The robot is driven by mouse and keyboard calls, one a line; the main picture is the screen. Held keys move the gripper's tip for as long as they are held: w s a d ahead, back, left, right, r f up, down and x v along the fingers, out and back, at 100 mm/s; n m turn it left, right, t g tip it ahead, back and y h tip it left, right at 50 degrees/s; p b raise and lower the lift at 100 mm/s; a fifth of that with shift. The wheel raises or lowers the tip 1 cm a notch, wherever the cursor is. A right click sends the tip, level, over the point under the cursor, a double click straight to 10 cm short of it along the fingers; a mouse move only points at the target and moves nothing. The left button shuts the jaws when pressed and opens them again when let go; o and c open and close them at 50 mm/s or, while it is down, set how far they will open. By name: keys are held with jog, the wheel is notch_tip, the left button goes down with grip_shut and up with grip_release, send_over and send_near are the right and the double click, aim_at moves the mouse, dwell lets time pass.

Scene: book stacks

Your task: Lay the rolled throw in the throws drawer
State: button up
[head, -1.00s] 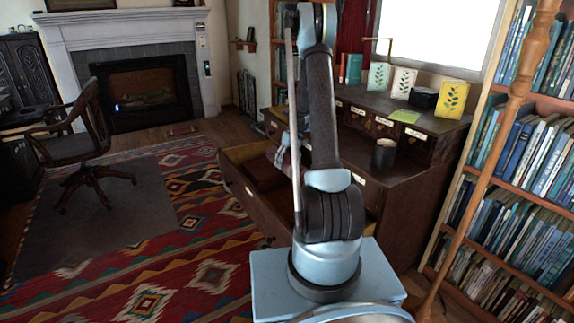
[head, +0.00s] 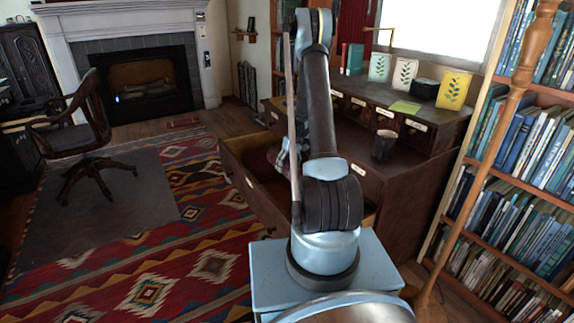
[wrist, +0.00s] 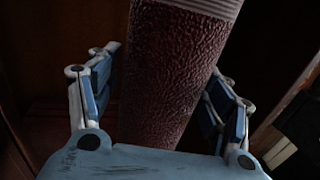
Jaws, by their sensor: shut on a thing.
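The rolled throw (wrist: 165,75) is a thick, dark red, textured roll with a pale ribbed band near the top of the wrist view. My gripper (wrist: 165,105) is shut on it, with one finger on each side. The roll's lower end is hidden behind the gripper's blue body. In the head view, my gripper (head: 287,157) is mostly hidden behind my arm, over the open drawer. That drawer (head: 258,205) is pulled out from the dark wooden desk, with a pale label on its front. Its inside is dark and partly covered by my arm, so I cannot tell whether the roll touches its floor.
The desk (head: 412,170) has a dark mug (head: 384,145) on it and cards and a black pot on its upper shelf. A bookcase (head: 520,170) and a slanting wooden pole stand close on the right. A chair (head: 85,125) stands left; the rug is open floor.

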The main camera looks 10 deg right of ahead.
jog(key=d+x, duration=0.2)
jog(key=x, duration=0.6)
jog(key=shift+w+f, duration=0.35)
jog(key=shift+f, duration=0.3)
jog(key=shift+a, duration=0.1)
jog(key=o, duration=1.4)
jog(key=shift+c, duration=0.2)
jog(key=shift+s+a+r+v, duration=0.15)
jog(key=shift+a+v, duration=0.3)
jog(key=shift+v, duration=1.5)
jog(key=shift+s+a+r+v, duration=0.15)
jog(key=shift+a+v, duration=0.25)
jog(key=shift+v, duration=1.5)
jog(key=shift+s+a+r+v, duration=0.15)
jog(key=shift+a+v, duration=0.3)
jog(key=shift+v, duration=1.5)
jog(key=shift+f, duration=0.1)
